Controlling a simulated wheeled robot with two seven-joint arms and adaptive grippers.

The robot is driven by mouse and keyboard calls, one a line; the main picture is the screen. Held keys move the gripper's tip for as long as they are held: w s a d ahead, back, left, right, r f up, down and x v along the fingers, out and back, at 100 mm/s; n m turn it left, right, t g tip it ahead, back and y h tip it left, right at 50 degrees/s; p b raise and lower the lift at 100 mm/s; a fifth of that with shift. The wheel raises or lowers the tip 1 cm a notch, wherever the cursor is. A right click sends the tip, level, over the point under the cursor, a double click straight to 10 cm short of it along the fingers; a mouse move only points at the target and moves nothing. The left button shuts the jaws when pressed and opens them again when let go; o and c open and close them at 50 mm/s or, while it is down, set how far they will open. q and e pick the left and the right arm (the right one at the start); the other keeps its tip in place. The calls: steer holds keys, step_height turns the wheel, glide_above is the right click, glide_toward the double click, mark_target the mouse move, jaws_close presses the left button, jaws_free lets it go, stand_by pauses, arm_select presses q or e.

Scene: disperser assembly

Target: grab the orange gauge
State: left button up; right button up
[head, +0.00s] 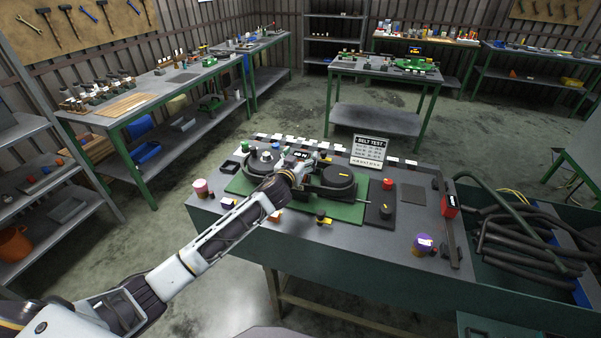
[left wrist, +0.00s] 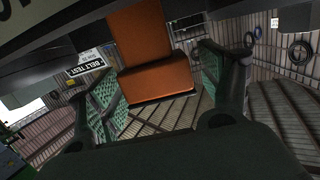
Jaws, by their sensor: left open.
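An orange gauge (left wrist: 158,68) shows large in the left wrist view as a stepped orange block, with a narrower upper part and a wider lower part. My left gripper (left wrist: 163,88) is open, with one green-padded finger on each side of the gauge. Gaps show between the pads and the gauge, and I cannot tell whether anything touches. In the head view my left gripper (head: 305,168) is over the middle of the workbench, by the black round parts. I cannot clearly make out the gauge there. My right gripper is not in view.
The grey workbench (head: 300,226) holds a green plate (head: 345,211) with a black pulley (head: 338,176). A belt test sign (head: 369,151) stands behind. A red box (head: 449,205) and a purple-topped cup (head: 423,244) are at right. A bin of black hoses (head: 515,235) adjoins the bench.

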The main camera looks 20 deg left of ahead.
arm_select(q)
steer(key=shift+w, duration=0.1)
stand_by(0.4)
jaws_close()
steer(key=shift+r, duration=0.1)
stand_by(0.5)
